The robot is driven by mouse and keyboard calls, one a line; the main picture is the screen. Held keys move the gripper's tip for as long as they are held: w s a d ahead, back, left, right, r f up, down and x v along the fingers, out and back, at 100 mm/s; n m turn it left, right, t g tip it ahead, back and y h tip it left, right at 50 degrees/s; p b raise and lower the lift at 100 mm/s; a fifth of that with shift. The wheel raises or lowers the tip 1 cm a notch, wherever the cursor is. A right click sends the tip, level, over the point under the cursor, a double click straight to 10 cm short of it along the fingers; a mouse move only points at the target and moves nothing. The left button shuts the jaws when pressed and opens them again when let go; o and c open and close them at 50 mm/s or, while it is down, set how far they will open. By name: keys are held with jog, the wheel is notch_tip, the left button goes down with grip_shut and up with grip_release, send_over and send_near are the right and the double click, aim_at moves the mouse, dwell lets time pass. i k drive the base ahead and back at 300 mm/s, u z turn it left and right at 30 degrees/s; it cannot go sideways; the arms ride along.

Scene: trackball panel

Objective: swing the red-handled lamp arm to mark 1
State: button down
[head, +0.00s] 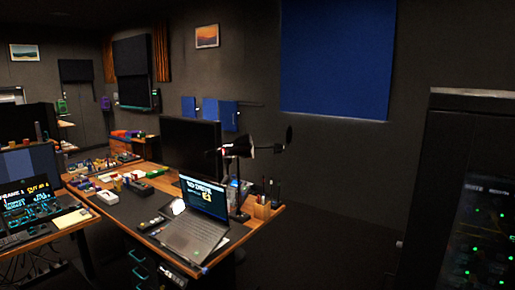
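A black lamp (238,146) stands on the wooden desk, behind the open laptop and in front of a dark monitor. Its thin post rises from the desk near the right end. A dark head and a small red part (223,151) show at the top, and a thin arm reaches right towards a dark disc (289,135). I cannot tell whether the red part is the handle. No mark 1 can be made out at this size. My gripper is not in view.
The desk holds a laptop (198,213), a dark monitor (190,146), a wooden pen holder (262,211) and several small items. A dark rack (425,190) with green lights stands at the right. Dark floor lies between desk and rack.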

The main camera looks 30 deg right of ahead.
aim_at(238, 212)
jog(key=u, duration=0.05)
jog(key=i, duration=1)
jog(key=z, duration=0.05)
